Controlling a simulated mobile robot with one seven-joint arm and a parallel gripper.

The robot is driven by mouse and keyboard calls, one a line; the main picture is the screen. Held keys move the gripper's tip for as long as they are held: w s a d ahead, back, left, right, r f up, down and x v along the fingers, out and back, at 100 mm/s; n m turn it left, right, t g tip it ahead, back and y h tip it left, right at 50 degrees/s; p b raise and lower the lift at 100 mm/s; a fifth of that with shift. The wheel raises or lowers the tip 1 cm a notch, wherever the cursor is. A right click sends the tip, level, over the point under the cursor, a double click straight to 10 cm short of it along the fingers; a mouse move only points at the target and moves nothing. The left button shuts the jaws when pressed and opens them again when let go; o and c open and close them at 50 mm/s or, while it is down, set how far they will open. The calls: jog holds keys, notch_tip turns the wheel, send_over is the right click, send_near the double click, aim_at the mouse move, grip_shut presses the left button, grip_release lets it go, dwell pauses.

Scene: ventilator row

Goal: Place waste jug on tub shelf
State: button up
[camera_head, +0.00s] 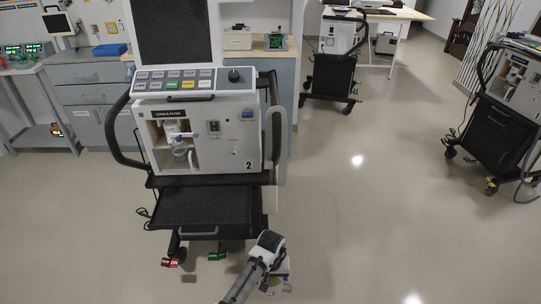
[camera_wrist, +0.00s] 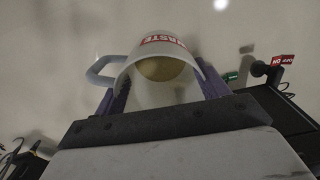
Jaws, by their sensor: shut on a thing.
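My gripper (camera_head: 274,264) is low over the floor, in front and to the right of the ventilator cart numbered 2. It is shut on the waste jug (camera_wrist: 150,92), a pale jug with a red "WASTE" label and a grey handle on its left in the wrist view. The purple fingers press on both its sides, and a yellowish content or base shows inside. In the head view the jug (camera_head: 284,277) is mostly hidden by my gripper. No shelf is marked as the tub shelf; a bare black shelf (camera_head: 205,206) sticks out low on the cart.
The ventilator (camera_head: 215,135) stands on the cart above the black shelf. Red and green tagged casters (camera_head: 172,262) are at its foot. A metal table with a lower shelf (camera_head: 42,138) is at the left. Open floor lies to the right, with other carts (camera_head: 495,130) beyond.

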jog(key=w+d+r, duration=0.2)
jog(key=w, duration=0.1)
jog(key=shift+w+d+r, duration=0.15)
jog(key=shift+w+r, duration=0.05)
jog(key=shift+r, duration=0.05)
jog(key=shift+s+a+f, duration=0.6)
jog(key=shift+s+f, duration=0.1)
jog(key=shift+s, duration=0.25)
jog(key=shift+s+a+f, duration=0.6)
jog(key=shift+s+f, duration=0.05)
jog(key=shift+s, duration=0.25)
